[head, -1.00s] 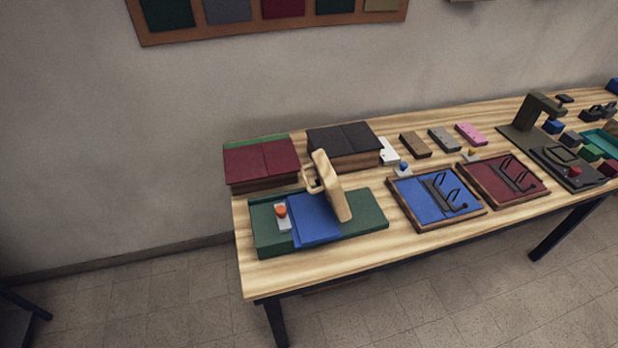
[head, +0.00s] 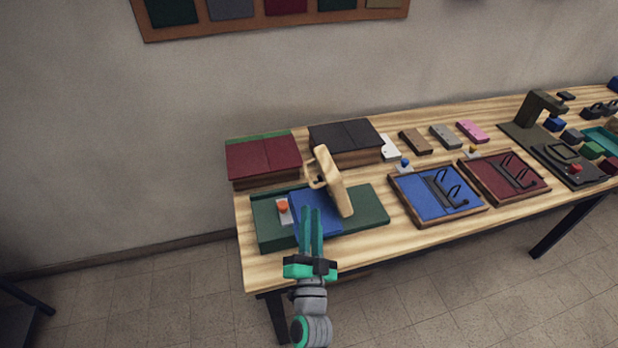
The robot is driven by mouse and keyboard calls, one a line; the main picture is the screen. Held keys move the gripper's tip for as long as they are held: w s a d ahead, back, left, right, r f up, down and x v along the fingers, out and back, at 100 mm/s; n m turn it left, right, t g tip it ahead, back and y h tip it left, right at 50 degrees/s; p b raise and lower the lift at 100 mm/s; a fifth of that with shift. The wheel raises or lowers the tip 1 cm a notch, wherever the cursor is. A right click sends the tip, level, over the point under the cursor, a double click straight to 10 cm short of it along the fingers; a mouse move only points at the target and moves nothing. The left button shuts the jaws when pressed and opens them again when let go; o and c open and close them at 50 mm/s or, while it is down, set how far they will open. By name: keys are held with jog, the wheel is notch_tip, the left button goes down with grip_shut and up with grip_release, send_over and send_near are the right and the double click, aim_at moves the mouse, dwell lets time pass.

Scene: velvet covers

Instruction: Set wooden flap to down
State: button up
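The wooden flap (head: 334,183) is a pale wood panel with a loop handle on its left side. It stands raised and tilted on the right part of a green base (head: 366,209), beside a blue panel (head: 329,227). An orange-red knob (head: 283,206) on a light plate sits on the base's left end. My gripper (head: 311,212), with teal fingers, reaches in from the front and overlaps the blue panel in the picture, below and left of the flap. The fingers look close together with nothing seen between them; I cannot tell whether they are fully shut.
Dark red (head: 262,158) and black (head: 344,138) covered boxes stand behind the base. Blue (head: 437,194) and red (head: 505,176) framed trays with dark clips lie to the right. A dark stand (head: 536,110) is farther right. A bare wood strip runs along the front edge.

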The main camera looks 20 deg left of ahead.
aim_at(309, 176)
jog(key=shift+x, duration=5.75)
jog(key=shift+s+a+r, duration=0.1)
jog(key=shift+r, duration=0.1)
jog(key=shift+c, duration=0.6)
grip_shut()
